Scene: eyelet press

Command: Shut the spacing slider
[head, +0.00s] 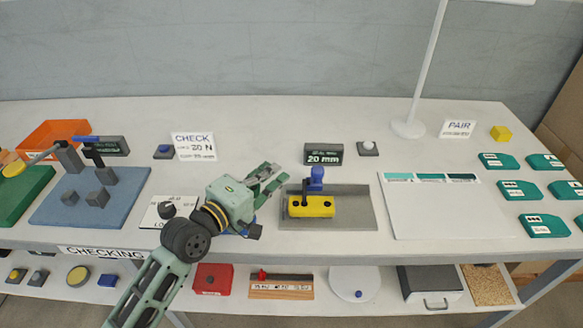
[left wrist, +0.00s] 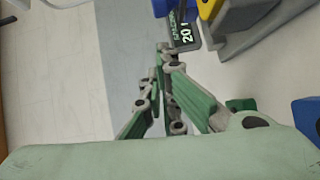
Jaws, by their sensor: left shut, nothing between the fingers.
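The press (head: 322,207) stands on a grey plate in the middle of the table, with a yellow block (head: 311,206) and a blue-topped dark post (head: 316,180). I cannot tell for certain which part is the spacing slider. A dark display (head: 323,154) behind it reads 20 mm; it also shows in the left wrist view (left wrist: 184,30). My left gripper (head: 277,174) is shut and empty, just left of the press and apart from the yellow block. In the left wrist view its fingers (left wrist: 163,52) meet, with yellow (left wrist: 207,8) beyond them. My right gripper is not in view.
A dial panel (head: 167,209) lies left of my gripper, partly behind my arm. A CHECK sign (head: 194,146) stands behind. A white lamp post (head: 409,126) and a pale board (head: 445,215) are to the right.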

